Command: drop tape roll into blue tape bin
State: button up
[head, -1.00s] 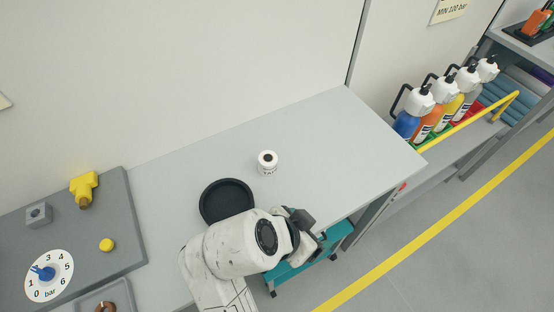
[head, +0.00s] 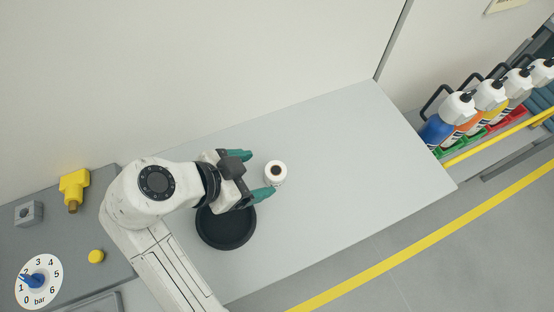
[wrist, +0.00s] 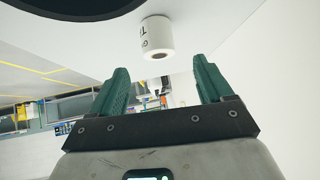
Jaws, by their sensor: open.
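A white roll with a brown core (head: 275,172), which I take for the tape roll, stands upright on the grey table. In the wrist view the roll (wrist: 157,38) shows dark lettering on its side, just beyond the fingertips. My gripper (head: 254,173) is open and empty, with its green fingers pointing right towards the roll. In the wrist view the fingers (wrist: 161,66) are apart with nothing between them. I cannot make out a blue tape bin in either view.
A black round dish (head: 226,228) lies on the table (head: 350,150) below my gripper. A grey panel with a dial (head: 38,281) and yellow fitting (head: 74,186) is at left. Bottles (head: 446,120) stand beyond the right edge. The table right of the roll is clear.

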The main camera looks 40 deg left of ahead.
aim_at(277, 170)
jog(key=x, duration=0.4)
jog(key=shift+w, duration=0.15)
jog(key=shift+p+x, duration=0.9)
jog(key=shift+x, duration=1.8)
jog(key=shift+w+d+r, duration=0.1)
jog(key=shift+d+r, duration=0.05)
jog(key=shift+d, duration=0.05)
jog(key=shift+c, duration=0.2)
jog(key=c, duration=1.1)
jog(key=shift+r, duration=0.1)
